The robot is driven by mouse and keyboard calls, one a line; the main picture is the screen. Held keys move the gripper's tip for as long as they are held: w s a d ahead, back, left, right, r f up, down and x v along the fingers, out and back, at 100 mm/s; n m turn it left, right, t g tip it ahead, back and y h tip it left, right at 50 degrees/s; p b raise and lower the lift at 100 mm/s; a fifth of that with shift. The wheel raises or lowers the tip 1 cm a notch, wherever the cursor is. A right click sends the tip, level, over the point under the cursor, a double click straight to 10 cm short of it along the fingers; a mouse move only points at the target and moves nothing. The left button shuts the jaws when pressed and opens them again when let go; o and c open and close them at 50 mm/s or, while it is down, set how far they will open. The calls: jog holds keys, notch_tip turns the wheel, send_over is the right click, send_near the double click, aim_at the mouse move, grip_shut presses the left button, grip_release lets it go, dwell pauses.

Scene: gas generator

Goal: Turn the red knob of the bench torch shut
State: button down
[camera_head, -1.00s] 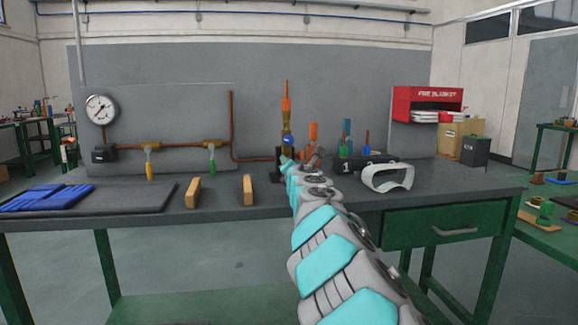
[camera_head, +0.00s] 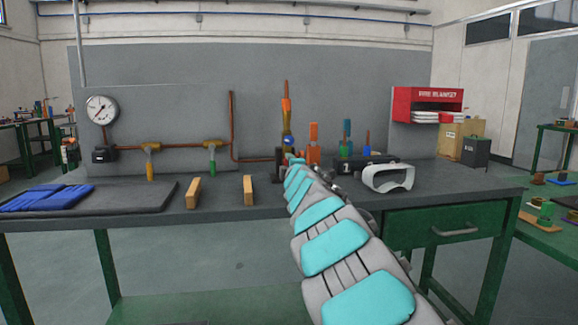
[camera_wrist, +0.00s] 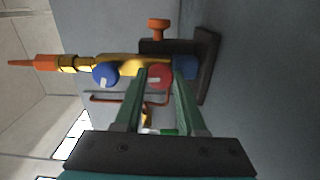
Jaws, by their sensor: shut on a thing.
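The bench torch (camera_head: 287,110) stands upright at the back of the bench, with a brass body and an orange tip. In the wrist view the torch (camera_wrist: 125,63) lies sideways, its tip to the left and its dark base to the right. Its blue knob (camera_wrist: 105,74) is just left of the fingers; it also shows in the head view (camera_head: 289,141). The red knob (camera_wrist: 160,77) sits between the two green fingertips of my gripper (camera_wrist: 161,82), which is shut on it. In the head view my arm hides the red knob.
Two wooden blocks (camera_head: 193,193) stand left of my arm. White goggles (camera_head: 388,177) and several coloured tools are to the right. A pipe panel with a gauge (camera_head: 101,109) is behind at left. Blue gloves (camera_head: 45,197) lie on a dark mat.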

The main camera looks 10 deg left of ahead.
jog(key=shift+f+m, duration=0.1)
jog(key=shift+m, duration=0.5)
jog(key=c, duration=0.5)
grip_release()
jog(key=shift+b+v, duration=0.5)
jog(key=shift+v, duration=3.4)
